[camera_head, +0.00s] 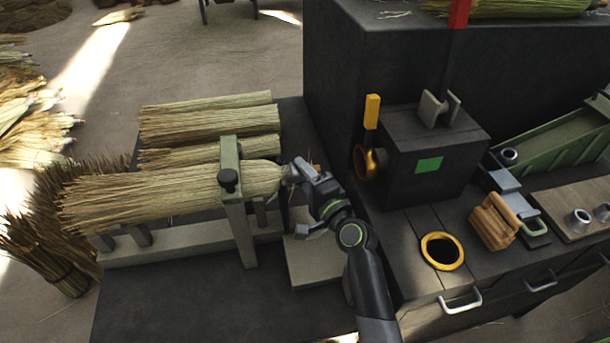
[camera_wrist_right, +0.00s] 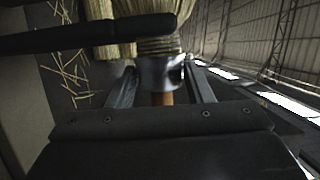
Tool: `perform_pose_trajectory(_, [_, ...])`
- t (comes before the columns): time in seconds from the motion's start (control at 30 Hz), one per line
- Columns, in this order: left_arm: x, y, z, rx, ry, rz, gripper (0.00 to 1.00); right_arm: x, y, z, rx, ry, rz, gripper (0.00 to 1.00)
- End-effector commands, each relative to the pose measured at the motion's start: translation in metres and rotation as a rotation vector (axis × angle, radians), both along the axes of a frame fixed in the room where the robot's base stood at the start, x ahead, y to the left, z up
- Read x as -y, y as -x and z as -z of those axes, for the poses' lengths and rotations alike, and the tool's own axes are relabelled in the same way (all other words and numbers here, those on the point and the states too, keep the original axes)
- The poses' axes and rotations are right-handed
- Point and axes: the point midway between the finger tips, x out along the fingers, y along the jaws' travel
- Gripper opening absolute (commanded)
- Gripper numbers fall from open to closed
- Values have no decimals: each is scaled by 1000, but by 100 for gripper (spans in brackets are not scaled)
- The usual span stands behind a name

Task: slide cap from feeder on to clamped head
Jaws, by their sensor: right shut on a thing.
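The broom head (camera_head: 140,200) is a straw bundle lying sideways in the green-grey clamp (camera_head: 231,155), its narrow neck towards the right. My right gripper (camera_head: 298,175) is at the neck end, shut on the shiny metal cap (camera_wrist_right: 158,74). In the wrist view my right gripper (camera_wrist_right: 160,88) has a finger on each side of the cap. The cap sits against the wire winding (camera_wrist_right: 158,45) on the neck. A wooden stub (camera_wrist_right: 162,98) shows below the cap. How far the cap covers the winding is unclear. My left gripper is not in view.
Several straw bundles (camera_head: 210,124) lie behind the clamp. To the right stand a dark machine box (camera_head: 450,155) and a bench with a yellow-rimmed hole (camera_head: 443,237). A green sloped chute (camera_head: 562,140) and loose metal cups (camera_head: 580,217) are at the far right.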

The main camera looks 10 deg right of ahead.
Motion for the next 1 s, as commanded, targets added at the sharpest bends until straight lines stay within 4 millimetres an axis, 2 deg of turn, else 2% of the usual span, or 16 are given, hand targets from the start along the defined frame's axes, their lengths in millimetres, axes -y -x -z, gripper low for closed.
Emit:
perform_pose_trajectory(0.23, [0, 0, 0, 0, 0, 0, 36, 0, 0, 0, 0, 0, 0, 25])
perform_pose_trajectory(0.27, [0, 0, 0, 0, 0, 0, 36, 0, 0, 0, 0, 0, 0, 49])
perform_pose_trajectory(0.43, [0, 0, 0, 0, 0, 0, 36, 0, 0, 0, 0, 0, 0, 71])
perform_pose_trajectory(0.77, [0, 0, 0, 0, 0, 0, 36, 1, 2, 0, 0, 0, 0, 72])
perform_pose_trajectory(0.87, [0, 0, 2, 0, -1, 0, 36, 4, 9, 1, 1, -1, 1, 72])
perform_pose_trajectory(1.0, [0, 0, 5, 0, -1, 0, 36, 12, 30, 2, 0, 0, 2, 72])
